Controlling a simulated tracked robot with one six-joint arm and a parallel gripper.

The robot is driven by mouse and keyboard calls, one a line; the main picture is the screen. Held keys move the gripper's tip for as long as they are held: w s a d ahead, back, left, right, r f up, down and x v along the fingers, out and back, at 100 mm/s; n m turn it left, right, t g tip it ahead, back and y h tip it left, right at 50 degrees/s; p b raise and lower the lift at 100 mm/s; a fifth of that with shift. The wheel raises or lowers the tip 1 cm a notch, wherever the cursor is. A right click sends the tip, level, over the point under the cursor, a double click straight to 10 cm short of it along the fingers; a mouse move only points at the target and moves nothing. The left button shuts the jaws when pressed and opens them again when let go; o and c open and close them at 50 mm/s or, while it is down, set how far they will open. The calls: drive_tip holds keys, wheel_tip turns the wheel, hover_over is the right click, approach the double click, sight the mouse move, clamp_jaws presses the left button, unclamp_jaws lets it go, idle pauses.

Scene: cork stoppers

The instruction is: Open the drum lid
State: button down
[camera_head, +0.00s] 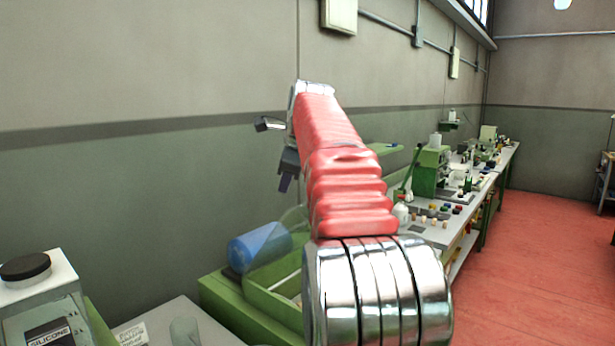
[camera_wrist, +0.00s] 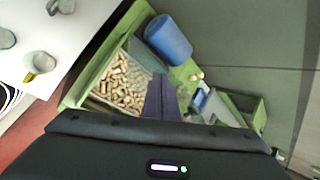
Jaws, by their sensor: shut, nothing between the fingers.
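In the wrist view an open-topped green box (camera_wrist: 83,88) holds many cork stoppers (camera_wrist: 122,82). A clear panel seems to cover part of it; I cannot tell for certain which part is the drum lid. A blue cylinder (camera_wrist: 168,38) lies at the box's far side. In the head view the green machine (camera_head: 235,300) stands left of my arm, with the blue cylinder (camera_head: 260,246) and a clear panel beside it, partly hidden by my arm. My gripper (camera_head: 286,184) is above the machine, pointing down. In the wrist view its dark fingers (camera_wrist: 160,84) are together and empty.
A container with a black cap (camera_head: 26,268) stands at the lower left of the head view. A bench (camera_head: 455,222) with small parts and green machines runs along the wall to the right. A grey wall is behind; the red floor (camera_head: 545,240) at right is clear.

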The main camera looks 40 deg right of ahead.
drive_tip(key=s+a+f+n+y, duration=0.1)
drive_tip(key=s+a+f+n, duration=0.3)
drive_tip(key=a, duration=0.4)
drive_tip(key=s+a+f+n, duration=0.2)
drive_tip(key=s+a+n, duration=0.2)
drive_tip(key=a+n, duration=0.25)
drive_tip(key=s+a+f+n+y, duration=0.1)
drive_tip(key=s+a+f+n, duration=0.25)
drive_tip(key=a, duration=0.55)
drive_tip(key=s+a+f+n+g, duration=0.1)
drive_tip(key=s+a+f+n, duration=0.4)
drive_tip(key=s+f, duration=0.3)
drive_tip(key=s+a+f+n, duration=0.5)
drive_tip(key=s+f+n, duration=0.3)
drive_tip(key=s+f, duration=0.1)
drive_tip(key=shift+s+a+g+y, duration=0.3)
drive_tip(key=shift+s+g, duration=0.1)
drive_tip(key=shift+s, duration=0.05)
drive_tip(key=shift+s, duration=0.1)
